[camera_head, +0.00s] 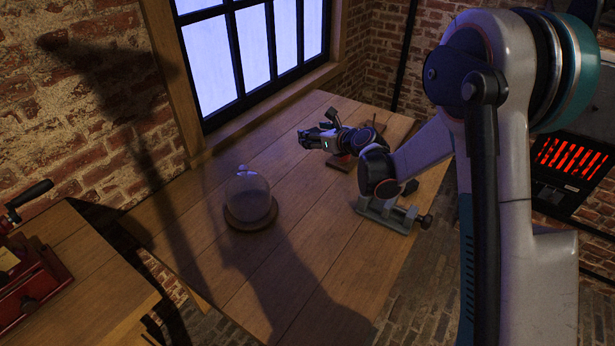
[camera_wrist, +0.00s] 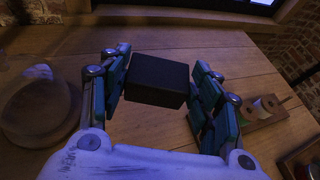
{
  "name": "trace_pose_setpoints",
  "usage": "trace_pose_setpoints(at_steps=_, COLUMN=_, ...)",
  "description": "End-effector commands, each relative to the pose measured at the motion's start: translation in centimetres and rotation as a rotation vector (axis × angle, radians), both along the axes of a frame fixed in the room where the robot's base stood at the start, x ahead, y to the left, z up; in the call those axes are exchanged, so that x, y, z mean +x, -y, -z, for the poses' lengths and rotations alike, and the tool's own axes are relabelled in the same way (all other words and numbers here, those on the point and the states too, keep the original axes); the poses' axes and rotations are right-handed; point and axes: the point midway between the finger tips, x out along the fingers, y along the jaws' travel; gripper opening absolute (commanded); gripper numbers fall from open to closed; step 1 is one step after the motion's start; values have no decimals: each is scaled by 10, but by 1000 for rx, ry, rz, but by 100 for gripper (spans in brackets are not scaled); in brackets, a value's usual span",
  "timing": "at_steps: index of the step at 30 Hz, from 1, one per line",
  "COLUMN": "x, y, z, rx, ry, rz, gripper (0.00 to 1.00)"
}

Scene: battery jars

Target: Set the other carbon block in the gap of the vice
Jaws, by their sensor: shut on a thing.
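My gripper (camera_head: 318,134) is above the far part of the wooden table. In the wrist view its fingers (camera_wrist: 157,84) are closed on the sides of a black carbon block (camera_wrist: 158,80), held clear of the table top. The grey metal vice (camera_head: 386,214) lies near the table's right edge, nearer to me than the gripper. A small dark block (camera_head: 410,187) shows at the vice; I cannot tell exactly how it sits there. My arm hides part of the vice.
A glass dome on a round wooden base (camera_head: 250,213) stands left of the vice. A small wooden holder (camera_wrist: 270,117) with round pieces is on the table. A side table with a red cranked device (camera_head: 30,285) is at lower left. The table's middle is clear.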

Motion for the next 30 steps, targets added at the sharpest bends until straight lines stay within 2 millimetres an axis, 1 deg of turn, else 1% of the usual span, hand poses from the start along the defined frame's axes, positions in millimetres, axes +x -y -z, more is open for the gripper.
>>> trace_pose_setpoints(at_steps=12, x=1, y=0, z=99, rx=0, ry=0, rz=0, gripper=28)
trace_pose_setpoints(at_steps=15, x=1, y=0, z=122, rx=0, ry=0, rz=0, gripper=28)
trace_pose_setpoints(at_steps=18, x=0, y=0, z=139, rx=0, ry=0, rz=0, gripper=28)
trace_pose_setpoints(at_steps=21, x=0, y=0, z=149, rx=0, ry=0, rz=0, gripper=28)
trace_pose_setpoints(at_steps=26, x=0, y=0, z=156, rx=0, ry=0, rz=0, gripper=28)
trace_pose_setpoints(at_steps=29, x=0, y=0, z=167, rx=0, ry=0, rz=0, gripper=28)
trace_pose_setpoints(at_steps=30, x=0, y=0, z=173, rx=0, ry=0, rz=0, gripper=28)
